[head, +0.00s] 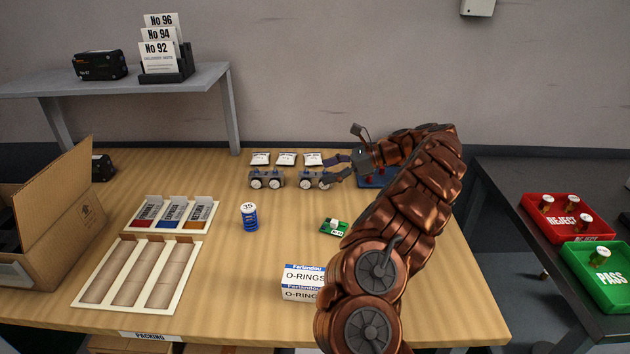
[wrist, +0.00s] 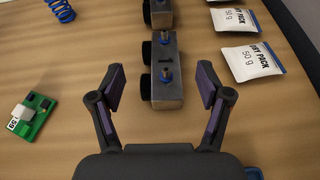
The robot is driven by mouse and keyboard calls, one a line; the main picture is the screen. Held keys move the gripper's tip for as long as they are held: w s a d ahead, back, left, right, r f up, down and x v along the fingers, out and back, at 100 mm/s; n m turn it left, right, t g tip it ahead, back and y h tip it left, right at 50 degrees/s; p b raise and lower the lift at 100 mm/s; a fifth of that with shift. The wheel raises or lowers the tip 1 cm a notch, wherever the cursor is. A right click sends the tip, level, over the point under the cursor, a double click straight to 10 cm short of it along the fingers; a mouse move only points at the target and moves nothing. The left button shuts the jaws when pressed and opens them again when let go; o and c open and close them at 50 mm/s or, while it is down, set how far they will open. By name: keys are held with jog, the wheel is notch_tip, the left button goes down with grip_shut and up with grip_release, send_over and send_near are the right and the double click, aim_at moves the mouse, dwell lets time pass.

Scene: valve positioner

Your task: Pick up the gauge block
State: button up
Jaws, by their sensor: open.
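Two grey metal gauge blocks with round white-faced gauges stand in a row near the back of the table. The right gauge block (head: 312,179) is nearest my gripper (head: 333,168); the other gauge block (head: 268,178) is to its left. In the wrist view, the near gauge block (wrist: 168,85) lies between the spread fingers of my gripper (wrist: 162,76), with a gap visible on each side. The farther gauge block (wrist: 160,12) is at the top edge. My gripper is open and holds nothing. I cannot tell its exact height over the table.
Dry packs (head: 286,159) lie behind the blocks. A green circuit board (head: 334,227), a blue spring (head: 249,217) and an O-rings box (head: 303,282) stand in front. Trays (head: 138,274) and a cardboard box (head: 62,220) are at left. Reject (head: 566,232) and pass trays (head: 612,281) are at right.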

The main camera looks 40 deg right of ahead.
aim_at(323, 173)
jog(key=x, duration=0.4)
jog(key=shift+w+f, duration=0.15)
jog(key=shift+f, duration=0.1)
jog(key=shift+c, duration=0.3)
grip_shut()
jog(key=shift+r, duration=0.1)
